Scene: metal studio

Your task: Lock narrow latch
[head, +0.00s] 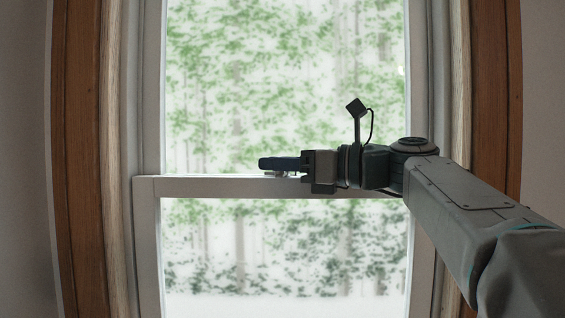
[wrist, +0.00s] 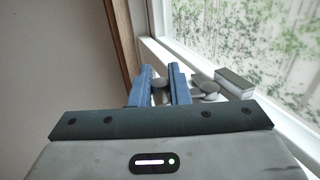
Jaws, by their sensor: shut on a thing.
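The narrow latch (head: 277,174) sits on the top of the window's middle rail (head: 225,187) and is mostly hidden by my gripper in the head view. In the wrist view the latch (wrist: 203,84) shows as small grey metal parts, with a rounded end between my fingers. My gripper (head: 265,163) reaches in from the right, level with the rail. Its two blue fingers (wrist: 160,88) are shut on the rounded end of the latch. Whether the latch is locked cannot be told.
A grey block (wrist: 234,83) stands on the rail close to the right of the latch in the wrist view. The window glass (head: 285,80) rises behind the rail. Wooden trim (head: 78,160) frames the window at the left. My arm covers the right side of the frame.

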